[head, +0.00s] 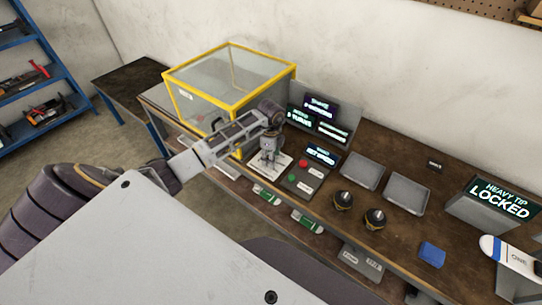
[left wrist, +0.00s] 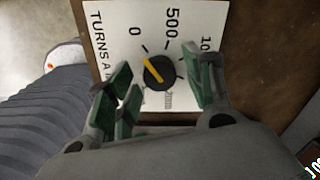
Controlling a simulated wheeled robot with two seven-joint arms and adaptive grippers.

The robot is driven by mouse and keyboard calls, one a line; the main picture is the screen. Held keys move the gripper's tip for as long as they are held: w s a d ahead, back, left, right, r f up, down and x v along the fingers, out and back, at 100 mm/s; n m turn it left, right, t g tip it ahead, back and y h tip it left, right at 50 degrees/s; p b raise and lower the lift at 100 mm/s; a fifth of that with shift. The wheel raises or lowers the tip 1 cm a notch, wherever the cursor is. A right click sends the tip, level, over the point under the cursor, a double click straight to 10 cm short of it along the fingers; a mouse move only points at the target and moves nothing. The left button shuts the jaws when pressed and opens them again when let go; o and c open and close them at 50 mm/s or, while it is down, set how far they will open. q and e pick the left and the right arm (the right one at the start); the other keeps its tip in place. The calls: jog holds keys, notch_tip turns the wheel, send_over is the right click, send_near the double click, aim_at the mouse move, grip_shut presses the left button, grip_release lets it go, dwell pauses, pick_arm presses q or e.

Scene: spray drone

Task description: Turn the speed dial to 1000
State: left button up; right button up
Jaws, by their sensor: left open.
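The speed dial (left wrist: 159,72) is a round black knob with a yellow pointer line. It sits on a white panel (left wrist: 115,12) printed with 0, 500, a partly covered label starting with 10, and a small label below the knob that is hard to read. The pointer is tilted up and left, roughly toward 0. My left gripper (left wrist: 157,68) is open, its green-padded fingers on either side of the knob with visible gaps. In the head view the left gripper (head: 268,157) is over the white panel (head: 258,170) and hides the dial. My right gripper is out of view.
A clear box with yellow edges (head: 212,103) stands behind and left of the panel. A box with green and red buttons (head: 305,178) is just right. Dark screens (head: 322,113) stand behind. Two grey trays (head: 362,171) and two black-and-yellow knobs (head: 343,200) are farther right.

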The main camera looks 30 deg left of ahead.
pick_arm(q)
jog(key=c, duration=1)
